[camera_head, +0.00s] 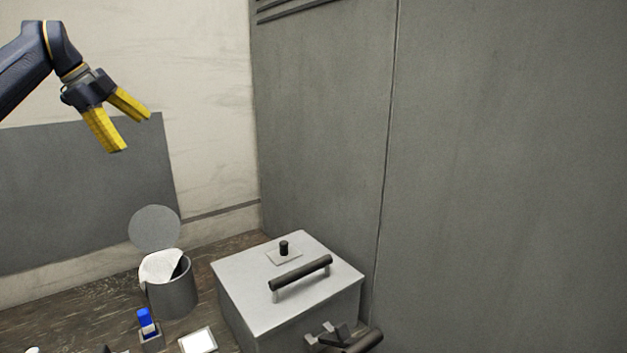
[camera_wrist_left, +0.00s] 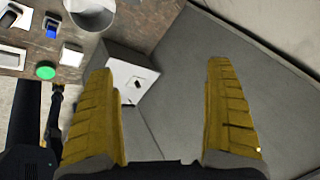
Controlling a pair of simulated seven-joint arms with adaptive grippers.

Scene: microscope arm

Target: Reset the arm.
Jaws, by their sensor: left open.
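My left gripper (camera_head: 133,127) is raised high at the upper left of the head view, in front of the pale wall. Its two yellow fingers are spread apart with nothing between them. The left wrist view shows the same open fingers (camera_wrist_left: 170,115), with the table well below. My right gripper does not show clearly in either view. No microscope can be made out.
A grey metal box (camera_head: 235,290) with a black handle (camera_head: 300,271) stands on the dark table. A bin (camera_head: 172,293) with a raised round lid, a blue-topped item (camera_head: 145,320) and a white square (camera_head: 198,341) are left of it. A tall grey cabinet (camera_head: 320,110) stands behind.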

